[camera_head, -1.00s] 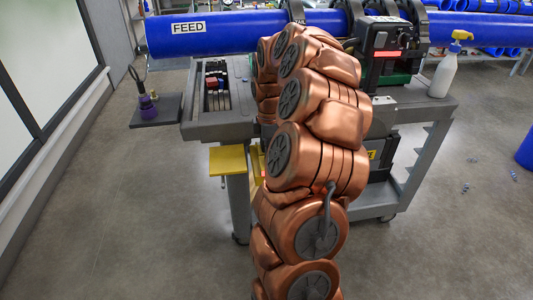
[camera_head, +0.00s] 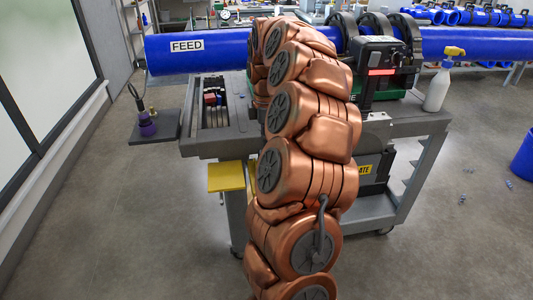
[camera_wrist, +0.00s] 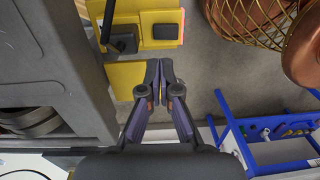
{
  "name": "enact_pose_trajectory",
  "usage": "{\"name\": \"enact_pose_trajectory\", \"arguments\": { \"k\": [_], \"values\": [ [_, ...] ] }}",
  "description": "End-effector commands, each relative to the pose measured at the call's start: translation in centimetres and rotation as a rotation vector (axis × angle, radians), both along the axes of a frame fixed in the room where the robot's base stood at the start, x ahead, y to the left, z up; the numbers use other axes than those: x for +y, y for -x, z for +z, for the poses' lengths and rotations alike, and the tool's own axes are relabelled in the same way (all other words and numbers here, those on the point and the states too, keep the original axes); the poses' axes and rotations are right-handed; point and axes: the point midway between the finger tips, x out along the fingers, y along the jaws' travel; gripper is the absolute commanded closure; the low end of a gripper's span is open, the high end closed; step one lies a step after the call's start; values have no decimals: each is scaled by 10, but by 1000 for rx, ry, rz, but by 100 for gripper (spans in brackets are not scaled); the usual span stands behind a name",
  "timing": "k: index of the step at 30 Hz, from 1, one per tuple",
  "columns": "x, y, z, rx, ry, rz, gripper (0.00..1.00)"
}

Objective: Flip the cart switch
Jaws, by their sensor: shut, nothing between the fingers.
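The grey cart (camera_head: 222,141) stands in the middle of the head view, with a yellow plate (camera_head: 226,177) on its near left side. In the wrist view the cart's grey side (camera_wrist: 75,50) fills the left. Beside it are yellow panels (camera_wrist: 126,76) with a black lever-like part (camera_wrist: 122,40) and a small dark block (camera_wrist: 165,31). I cannot tell for sure which part is the switch. My gripper (camera_wrist: 160,66) is shut and empty, its fingertips pointing toward the yellow panels. Contact is not clear. In the head view my arm hides the gripper.
A blue pipe marked FEED (camera_head: 215,49) lies across the cart's top. A white spray bottle (camera_head: 437,88) stands at the cart's right end. In the wrist view a blue frame (camera_wrist: 240,140) and wire basket (camera_wrist: 255,18) are right.

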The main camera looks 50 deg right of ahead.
Motion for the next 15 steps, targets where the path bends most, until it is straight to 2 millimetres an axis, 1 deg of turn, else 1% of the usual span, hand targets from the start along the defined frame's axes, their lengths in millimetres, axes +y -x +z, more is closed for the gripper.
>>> {"name": "enact_pose_trajectory", "arguments": {
  "k": [6,15],
  "values": [
    [-3,-4,26,-2,3,0,100],
    [-4,-5,42,2,0,1,100]
  ]
}}
